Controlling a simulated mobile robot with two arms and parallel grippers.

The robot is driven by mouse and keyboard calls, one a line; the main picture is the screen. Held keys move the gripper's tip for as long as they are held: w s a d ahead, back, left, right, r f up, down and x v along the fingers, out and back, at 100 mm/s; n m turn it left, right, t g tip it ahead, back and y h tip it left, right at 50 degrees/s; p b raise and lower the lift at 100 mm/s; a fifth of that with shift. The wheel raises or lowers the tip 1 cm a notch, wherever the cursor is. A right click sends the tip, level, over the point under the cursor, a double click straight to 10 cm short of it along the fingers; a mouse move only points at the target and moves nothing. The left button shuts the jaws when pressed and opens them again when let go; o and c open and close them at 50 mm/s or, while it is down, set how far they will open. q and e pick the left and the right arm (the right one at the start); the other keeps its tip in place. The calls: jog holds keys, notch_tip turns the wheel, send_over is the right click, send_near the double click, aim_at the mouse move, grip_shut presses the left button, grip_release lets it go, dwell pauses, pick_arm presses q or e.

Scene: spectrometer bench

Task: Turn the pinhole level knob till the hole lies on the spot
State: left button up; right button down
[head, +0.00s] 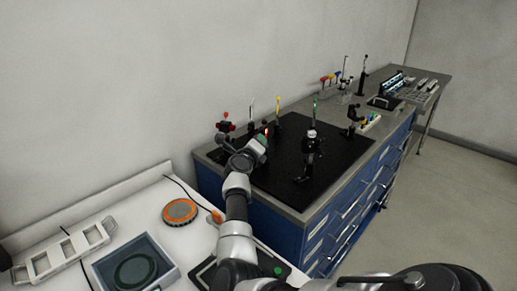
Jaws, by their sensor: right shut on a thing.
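My right gripper (258,146) is at the near left part of the black optical board (335,153), among the posts. It is shut on what seems to be the pinhole level knob, which the gripper hides. A mount with red parts (226,124) stands just left of the gripper. A small red-tipped piece (266,132) shows just behind the gripper. The pinhole and the light spot are too small to make out, so I cannot tell how they lie to each other. My left gripper is not in view.
A black post mount (308,155) stands right of my gripper. Thin yellow (278,106) and green (315,104) posts stand behind. A white side table (205,235) in front holds an orange-rimmed disc (180,211), a grey tray (170,270) and a white rack (60,252).

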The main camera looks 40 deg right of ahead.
jog(key=m+b, duration=0.3)
jog(key=m, duration=0.2)
jog(key=shift+f, duration=0.2)
dwell(0.3)
jog(key=c, duration=1.1)
grip_release()
jog(key=shift+a+r, duration=0.1)
jog(key=shift+r, duration=0.1)
jog(key=shift+o, duration=0.2)
jog(key=shift+f, duration=0.1)
